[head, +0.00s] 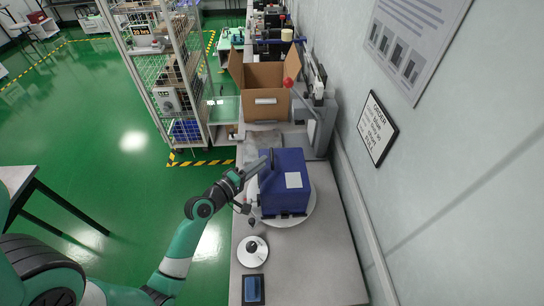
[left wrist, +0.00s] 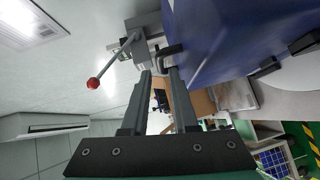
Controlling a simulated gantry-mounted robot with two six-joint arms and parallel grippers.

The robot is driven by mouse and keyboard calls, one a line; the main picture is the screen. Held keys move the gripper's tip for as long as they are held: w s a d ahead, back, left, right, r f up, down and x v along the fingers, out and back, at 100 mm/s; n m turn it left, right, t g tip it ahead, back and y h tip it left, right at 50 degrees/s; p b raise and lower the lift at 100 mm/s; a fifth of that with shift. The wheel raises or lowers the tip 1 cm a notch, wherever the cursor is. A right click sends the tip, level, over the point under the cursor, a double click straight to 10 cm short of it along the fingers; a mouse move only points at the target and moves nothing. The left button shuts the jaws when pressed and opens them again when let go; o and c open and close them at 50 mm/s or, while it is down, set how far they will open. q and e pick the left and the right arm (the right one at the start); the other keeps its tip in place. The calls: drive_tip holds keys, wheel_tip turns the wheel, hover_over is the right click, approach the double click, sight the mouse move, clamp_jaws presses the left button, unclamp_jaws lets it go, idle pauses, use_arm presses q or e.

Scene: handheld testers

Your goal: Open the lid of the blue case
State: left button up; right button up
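The blue case (head: 278,200) stands on a round white disc (head: 300,216) on the grey bench, with a white label (head: 293,180) on its top. Its lid looks closed. My left gripper (head: 262,162) is at the case's far left edge, beside a dark handle (head: 271,157). In the left wrist view the two fingers of my left gripper (left wrist: 160,70) are apart with nothing seen between them. The handle (left wrist: 168,50) is just beyond the fingertips, near the right finger, and I cannot tell whether they touch. The blue case (left wrist: 235,35) fills the upper right there. My right gripper is not in view.
An open cardboard box (head: 265,77) and a grey press with a red-knobbed lever (head: 289,83) stand behind the case. The wall is close on the right. A small round white item (head: 252,252) and a blue item in a dark tray (head: 253,290) lie nearer.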

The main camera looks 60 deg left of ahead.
sight(272, 154)
use_arm(q)
drive_tip(key=b+x, duration=0.1)
drive_tip(key=x, duration=0.5)
drive_tip(key=shift+w, duration=0.2)
clamp_jaws()
idle(1.0)
